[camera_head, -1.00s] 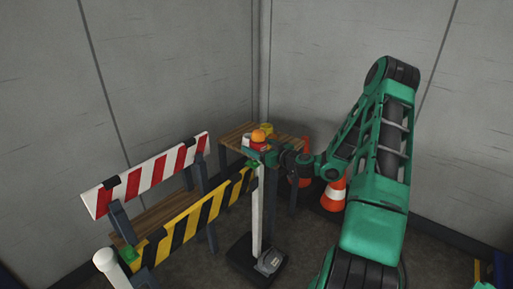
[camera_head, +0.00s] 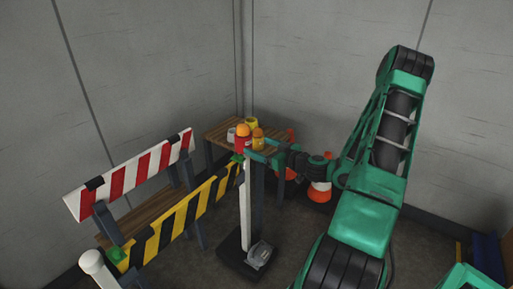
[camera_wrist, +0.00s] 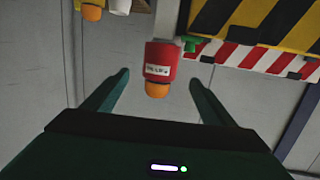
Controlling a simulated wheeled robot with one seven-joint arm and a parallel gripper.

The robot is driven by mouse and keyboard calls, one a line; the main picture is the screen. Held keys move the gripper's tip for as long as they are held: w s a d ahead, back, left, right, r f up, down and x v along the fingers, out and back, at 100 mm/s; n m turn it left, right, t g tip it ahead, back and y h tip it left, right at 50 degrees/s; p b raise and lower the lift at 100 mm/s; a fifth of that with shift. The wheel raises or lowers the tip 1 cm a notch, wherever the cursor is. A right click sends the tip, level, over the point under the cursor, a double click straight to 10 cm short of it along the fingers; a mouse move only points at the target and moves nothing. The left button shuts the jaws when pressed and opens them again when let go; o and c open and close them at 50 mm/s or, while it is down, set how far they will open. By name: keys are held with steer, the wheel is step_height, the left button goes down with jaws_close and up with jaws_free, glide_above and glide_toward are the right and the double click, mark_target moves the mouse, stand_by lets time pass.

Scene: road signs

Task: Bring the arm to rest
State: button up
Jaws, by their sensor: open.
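My gripper (camera_head: 257,149) is open and empty, with its green arm reaching in from the right. A red lamp with an orange dome (camera_head: 242,137) stands upright at the top of a white post (camera_head: 246,205). In the wrist view, my gripper (camera_wrist: 160,80) has its two fingers spread wide. The red lamp (camera_wrist: 159,62) appears upside down there, in line with the gap and apart from both fingers. Whether it is between the fingers or beyond the tips is hard to tell.
A wooden table (camera_head: 222,131) behind the post holds yellow lamps (camera_head: 258,140) and a white one (camera_head: 231,135). A red-white and yellow-black barrier (camera_head: 178,222) stands left. Grey walls close the corner.

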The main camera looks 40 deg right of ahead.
stand_by(0.4)
steer(key=s+a+f+n+g+y, duration=0.2)
steer(key=s+a+n+g+y, duration=0.15)
steer(key=s+a+g, duration=0.75)
steer(key=s+r+m+g+h, duration=0.1)
steer(key=s+r+m+h, duration=0.1)
steer(key=s, duration=0.6)
steer(key=s+d+r+m+g+h, duration=0.1)
steer(key=s+r+m+g+h, duration=0.1)
steer(key=s+r+m, duration=0.3)
steer(key=s+r+m+g+h, duration=0.2)
steer(key=s+r+m, duration=0.2)
steer(key=s, duration=0.8)
steer(key=shift+s+d+r, duration=0.2)
steer(key=shift+r, duration=0.65)
steer(key=shift+m, duration=0.25)
steer(key=shift+w+f, duration=0.25)
steer(key=shift+w, duration=0.4)
